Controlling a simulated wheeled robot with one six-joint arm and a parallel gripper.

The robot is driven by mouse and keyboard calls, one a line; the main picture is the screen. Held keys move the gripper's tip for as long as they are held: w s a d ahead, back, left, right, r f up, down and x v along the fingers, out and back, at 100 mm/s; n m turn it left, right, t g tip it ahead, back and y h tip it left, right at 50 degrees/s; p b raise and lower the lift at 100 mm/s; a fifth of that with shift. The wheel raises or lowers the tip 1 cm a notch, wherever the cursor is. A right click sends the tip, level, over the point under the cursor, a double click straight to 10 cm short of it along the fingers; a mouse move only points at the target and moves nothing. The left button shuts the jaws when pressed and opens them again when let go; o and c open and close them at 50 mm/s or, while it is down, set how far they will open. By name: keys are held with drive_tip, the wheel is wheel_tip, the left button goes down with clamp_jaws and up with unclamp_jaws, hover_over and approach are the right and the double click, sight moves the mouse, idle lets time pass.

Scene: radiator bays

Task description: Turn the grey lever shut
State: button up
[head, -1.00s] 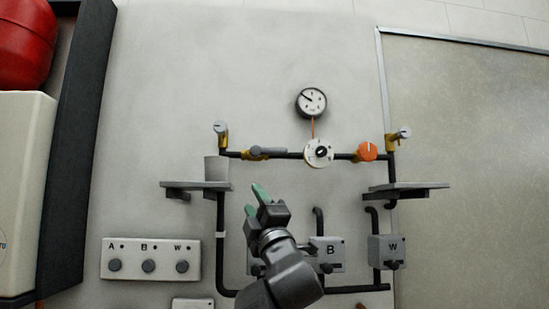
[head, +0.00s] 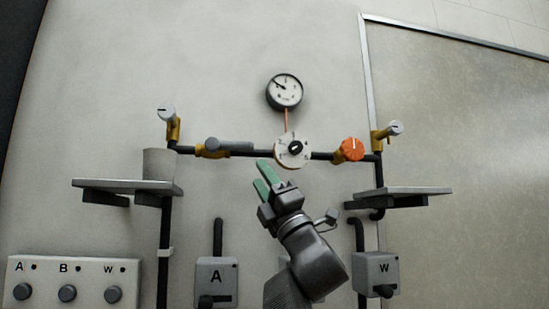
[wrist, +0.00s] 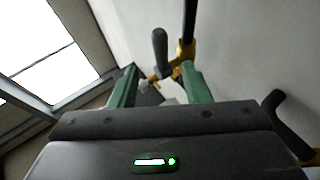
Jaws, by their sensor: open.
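The grey lever (head: 230,145) lies about along the dark pipe on a yellow valve body (head: 208,152), left of the white dial. My gripper (head: 261,176) is open and empty, below and right of the lever in the head view, with its green fingers pointing up and left. In the wrist view the lever (wrist: 160,50) shows ahead, between the directions of the two spread green fingers (wrist: 158,84). The fingers look apart from the lever.
A round gauge (head: 284,91) hangs above the white dial (head: 292,151). An orange knob (head: 351,149) is to the right. A grey cup (head: 158,164) stands on the left shelf (head: 110,186); the right shelf (head: 405,193) is bare.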

sight(230, 146)
drive_tip(key=p+x, duration=0.6)
drive_tip(key=x, duration=0.7)
clamp_jaws()
